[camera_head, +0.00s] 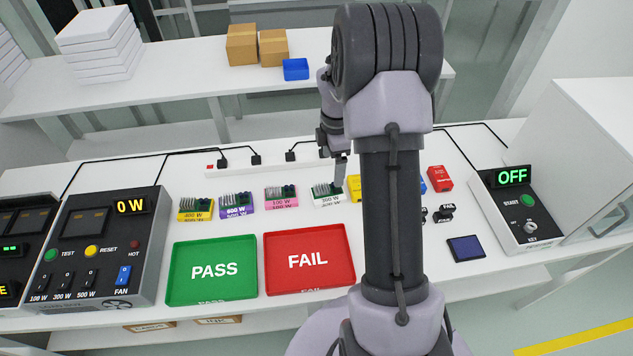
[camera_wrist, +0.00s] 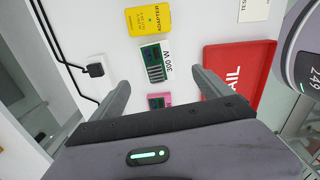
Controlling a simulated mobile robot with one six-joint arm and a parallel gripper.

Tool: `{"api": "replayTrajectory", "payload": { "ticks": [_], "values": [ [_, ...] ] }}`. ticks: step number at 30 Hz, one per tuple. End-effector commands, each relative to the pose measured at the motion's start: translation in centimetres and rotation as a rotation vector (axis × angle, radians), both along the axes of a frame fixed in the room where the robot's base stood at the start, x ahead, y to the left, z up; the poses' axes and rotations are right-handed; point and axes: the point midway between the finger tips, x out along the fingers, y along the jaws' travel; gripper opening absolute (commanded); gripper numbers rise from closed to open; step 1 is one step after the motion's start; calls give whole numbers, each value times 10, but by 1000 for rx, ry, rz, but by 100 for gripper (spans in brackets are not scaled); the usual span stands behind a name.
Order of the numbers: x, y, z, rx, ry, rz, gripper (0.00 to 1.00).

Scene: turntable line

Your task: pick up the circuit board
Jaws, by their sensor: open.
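Several circuit boards with green tops and coloured bases stand in a row on the white table: a yellow 400 W board (camera_head: 196,209), a purple 600 W board (camera_head: 236,205), a pink board (camera_head: 281,196) and a white 300 W board (camera_head: 327,194). My gripper (camera_head: 339,172) is open and empty, above the right end of this row. In the wrist view, my gripper (camera_wrist: 158,82) has its fingers spread. The pink board (camera_wrist: 158,100) shows between the fingers, partly hidden by the gripper body.
A yellow adapter (camera_wrist: 148,20) is beside the 300 W board. A green PASS tray (camera_head: 212,290) and a red FAIL tray (camera_head: 310,276) lie in front. A test console (camera_head: 100,245) stands left, an OFF key box (camera_head: 522,215) right. Plugs and cables run behind the boards.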

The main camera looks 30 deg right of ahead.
Motion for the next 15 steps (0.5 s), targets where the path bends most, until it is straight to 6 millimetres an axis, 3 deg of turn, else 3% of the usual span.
{"api": "replayTrajectory", "payload": {
  "ticks": [1,4,11,15],
  "values": [
    [0,1,-23,2,2,0,89],
    [0,1,-48,2,2,-1,89],
    [2,2,-72,1,0,-1,89],
    [7,6,-96,1,-1,-1,89]
  ]
}}
